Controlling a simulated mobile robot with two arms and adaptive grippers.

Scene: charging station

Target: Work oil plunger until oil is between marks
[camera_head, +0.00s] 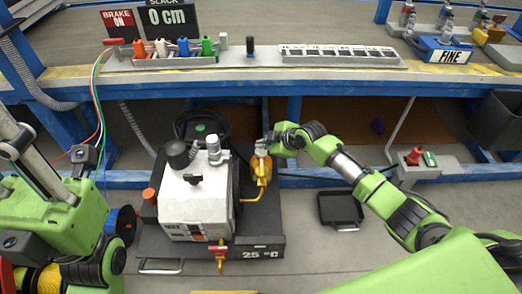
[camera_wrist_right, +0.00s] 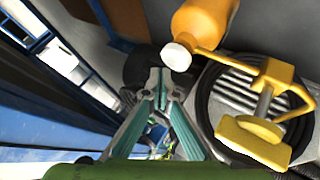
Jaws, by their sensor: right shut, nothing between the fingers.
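A white pump-like unit (camera_head: 195,195) marked MAX stands on a dark base in the middle of the head view. A small level window (camera_head: 196,228) is low on its front, but the oil and marks are too small to read. An orange-yellow part (camera_head: 261,168) stands at its right side; which part is the plunger, I cannot tell. My right gripper (camera_head: 268,146) is above and beside that part. In the right wrist view the gripper (camera_wrist_right: 157,74) is shut and empty, left of an orange body (camera_wrist_right: 203,25) with a white tip. My left gripper is out of view.
In the wrist view a yellow handle (camera_wrist_right: 255,140) lies over a ribbed round part at the right. A red-yellow valve (camera_head: 220,256) is at the unit's front. A black tray (camera_head: 340,208) lies to the right. A bench (camera_head: 330,72) with switches runs behind.

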